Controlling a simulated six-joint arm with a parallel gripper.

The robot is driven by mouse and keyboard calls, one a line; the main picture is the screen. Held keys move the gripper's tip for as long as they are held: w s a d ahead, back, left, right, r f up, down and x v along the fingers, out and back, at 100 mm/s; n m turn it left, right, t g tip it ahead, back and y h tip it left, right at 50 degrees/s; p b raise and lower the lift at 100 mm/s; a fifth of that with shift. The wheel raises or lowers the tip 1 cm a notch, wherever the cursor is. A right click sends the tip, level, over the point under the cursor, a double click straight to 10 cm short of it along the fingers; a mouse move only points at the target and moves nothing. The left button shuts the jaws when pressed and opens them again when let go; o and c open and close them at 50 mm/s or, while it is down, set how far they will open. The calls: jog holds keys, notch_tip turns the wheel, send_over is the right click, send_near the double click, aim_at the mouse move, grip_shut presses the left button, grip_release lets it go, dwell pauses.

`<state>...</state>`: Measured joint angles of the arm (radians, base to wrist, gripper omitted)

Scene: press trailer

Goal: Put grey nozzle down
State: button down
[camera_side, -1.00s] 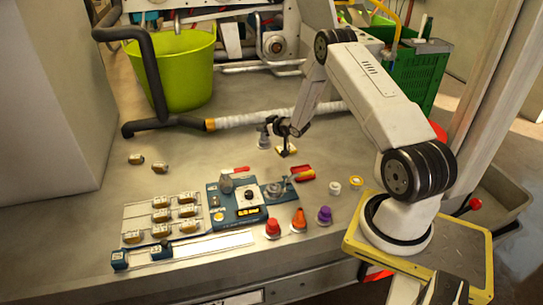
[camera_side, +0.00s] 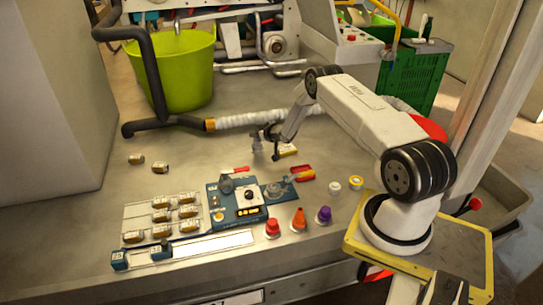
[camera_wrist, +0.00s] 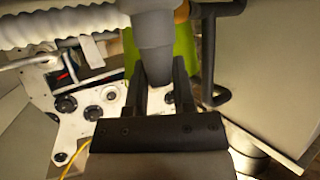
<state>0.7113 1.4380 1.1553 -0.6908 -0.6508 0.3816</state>
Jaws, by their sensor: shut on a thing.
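The grey nozzle (camera_wrist: 153,35) shows large in the wrist view, a tapered grey piece between the two dark fingers of my gripper (camera_wrist: 160,75). My gripper (camera_side: 268,139) is shut on it. In the side view the grey nozzle (camera_side: 257,143) looks small and roughly upright, at the left of the fingers, over the back part of the grey bench. I cannot tell whether its bottom touches the bench.
A small yellow-edged block (camera_side: 288,150) lies just right of my gripper. A white hose (camera_side: 250,118) runs behind. In front are a blue fixture (camera_side: 237,202), a red tray (camera_side: 303,173), and red (camera_side: 272,228), orange (camera_side: 299,220) and purple (camera_side: 323,216) nozzles.

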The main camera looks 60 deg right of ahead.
aim_at(256, 140)
jog(key=shift+w+d+f, duration=0.15)
jog(key=shift+w+f, duration=0.1)
jog(key=shift+f, duration=1.45)
jog(key=shift+f, duration=0.15)
jog(key=shift+c, duration=2.2)
grip_release()
jog(key=shift+s, duration=0.1)
jog(key=shift+r, duration=0.2)
jog(key=v, duration=1.2)
